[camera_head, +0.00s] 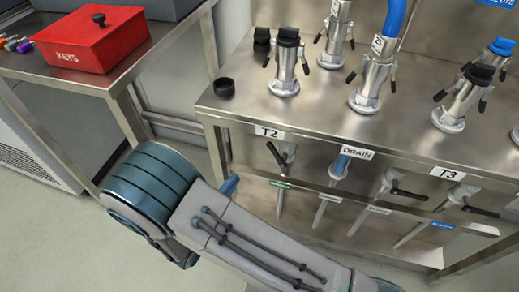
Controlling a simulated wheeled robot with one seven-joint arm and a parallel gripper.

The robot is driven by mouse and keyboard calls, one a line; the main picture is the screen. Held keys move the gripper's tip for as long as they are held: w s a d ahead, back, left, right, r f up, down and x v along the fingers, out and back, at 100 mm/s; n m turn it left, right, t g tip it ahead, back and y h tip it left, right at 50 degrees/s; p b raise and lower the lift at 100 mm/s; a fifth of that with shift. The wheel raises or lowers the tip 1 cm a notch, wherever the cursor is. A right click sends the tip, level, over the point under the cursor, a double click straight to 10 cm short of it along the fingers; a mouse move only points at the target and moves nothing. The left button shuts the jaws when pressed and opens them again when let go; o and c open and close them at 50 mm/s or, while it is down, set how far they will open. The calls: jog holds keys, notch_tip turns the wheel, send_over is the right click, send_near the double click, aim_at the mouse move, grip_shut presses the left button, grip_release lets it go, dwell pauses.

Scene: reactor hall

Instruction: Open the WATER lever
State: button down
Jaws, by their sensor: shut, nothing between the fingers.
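Several levers sit under the front edge of the steel bench (240,112). One black-handled lever (283,163) is below the T2 plate, and a blue-handled one (340,165) is below DRAIN. Further right are another black-handled lever (408,194) and one below T3 (482,211). Small tags sit on the lower rail: a green tag (280,184), pale tags (329,198) and a blue tag (442,225). Their print is too small to read, so I cannot tell which lever is WATER. My gripper is not in view; my arm crosses the lower picture in front of the bench.
Upright pipe couplings (285,70) with black caps stand on the bench, one with a blue hose (394,18). A loose black cap (224,87) lies near its left corner. A red KEYS box (90,38) sits on a side table (110,82). Bare floor shows at lower left.

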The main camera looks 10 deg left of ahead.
jog(key=w+d+r+b, duration=0.1)
jog(key=w+d+r, duration=0.2)
jog(key=w+d, duration=0.3)
jog(key=shift+w+y+b, duration=0.3)
jog(key=shift+w+b, duration=0.05)
jog(key=shift+w, duration=1.15)
jog(key=shift+a, duration=0.1)
